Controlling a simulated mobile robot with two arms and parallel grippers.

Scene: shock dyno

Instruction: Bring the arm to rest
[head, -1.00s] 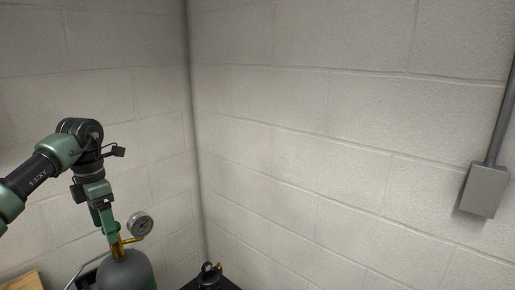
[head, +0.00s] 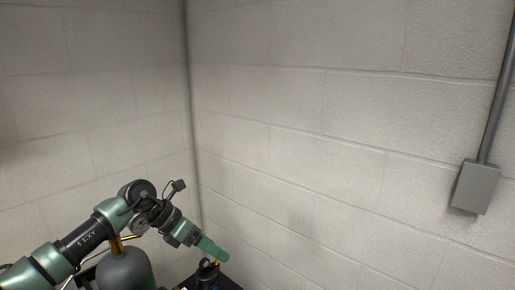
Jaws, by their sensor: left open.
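My left arm comes in from the lower left in the head view. Its gripper (head: 214,250) points down and to the right, just above a small black fitting with a brass-coloured part (head: 208,272) at the bottom of the picture. The gripper is open; whether its fingers touch the fitting cannot be told. My right gripper is not in view.
Bare block walls (head: 330,130) meet in a corner. A grey electrical box (head: 475,187) with a conduit is on the right wall.

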